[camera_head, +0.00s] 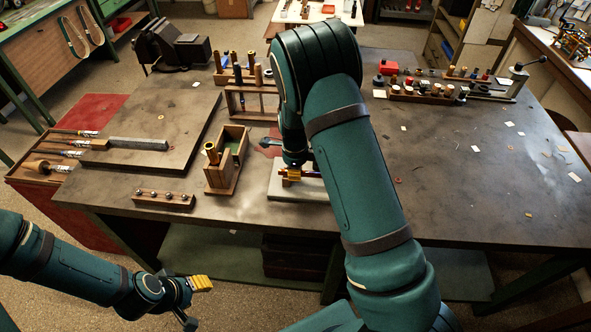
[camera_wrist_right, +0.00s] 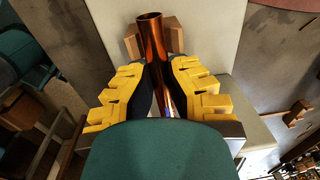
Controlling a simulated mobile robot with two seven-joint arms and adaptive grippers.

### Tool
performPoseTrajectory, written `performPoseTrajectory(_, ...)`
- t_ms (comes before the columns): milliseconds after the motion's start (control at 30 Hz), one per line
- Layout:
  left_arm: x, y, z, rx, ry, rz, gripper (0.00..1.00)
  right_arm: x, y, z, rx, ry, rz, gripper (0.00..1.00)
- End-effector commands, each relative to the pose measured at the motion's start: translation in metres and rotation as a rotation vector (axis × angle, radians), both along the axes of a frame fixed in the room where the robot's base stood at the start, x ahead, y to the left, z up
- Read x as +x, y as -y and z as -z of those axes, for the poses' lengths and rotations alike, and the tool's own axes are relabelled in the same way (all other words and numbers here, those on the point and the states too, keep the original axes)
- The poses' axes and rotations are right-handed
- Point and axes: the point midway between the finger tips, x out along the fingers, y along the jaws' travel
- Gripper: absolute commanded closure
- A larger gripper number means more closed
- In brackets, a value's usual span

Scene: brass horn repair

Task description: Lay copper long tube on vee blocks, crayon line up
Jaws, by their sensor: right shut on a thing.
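The copper long tube (camera_wrist_right: 153,42) shows in the right wrist view as a shiny open-ended pipe. My right gripper (camera_wrist_right: 160,88) is shut on it, with yellow fingers and dark pads on both sides. The tube's open end reaches over or beside a wooden block (camera_wrist_right: 176,36), probably a vee block; I cannot tell whether they touch. In the head view my right gripper (camera_head: 290,174) is low over a pale slab (camera_head: 284,192), and my arm hides most of this area. My left gripper (camera_head: 201,283) is off the table's front edge; its finger gap is not clear.
A wooden box with a green lining (camera_head: 236,138) stands just left of the slab. A small rack with balls (camera_head: 163,199) lies near the front edge. Wooden racks (camera_head: 252,100) stand behind. The table (camera_head: 470,200) is mostly clear on the right.

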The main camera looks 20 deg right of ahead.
Motion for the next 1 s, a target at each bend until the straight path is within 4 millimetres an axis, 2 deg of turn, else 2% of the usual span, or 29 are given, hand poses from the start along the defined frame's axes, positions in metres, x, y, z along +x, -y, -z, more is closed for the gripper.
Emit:
performPoseTrajectory(767,-0.0001,0.0,-0.0028,0.0,0.0,0.0,0.53,0.0,0.0007,0.0003,0.0,0.0,0.0,1.0)
performPoseTrajectory(900,0.0,0.0,-0.0028,0.0,0.0,0.0,0.53,-0.0001,0.0008,0.0004,-0.001,-0.001,0.0,0.61)
performPoseTrajectory(1000,-0.0001,0.0,-0.0028,0.0,0.0,0.0,0.53,-0.0001,0.0008,0.0004,-0.001,-0.001,0.0,0.61)
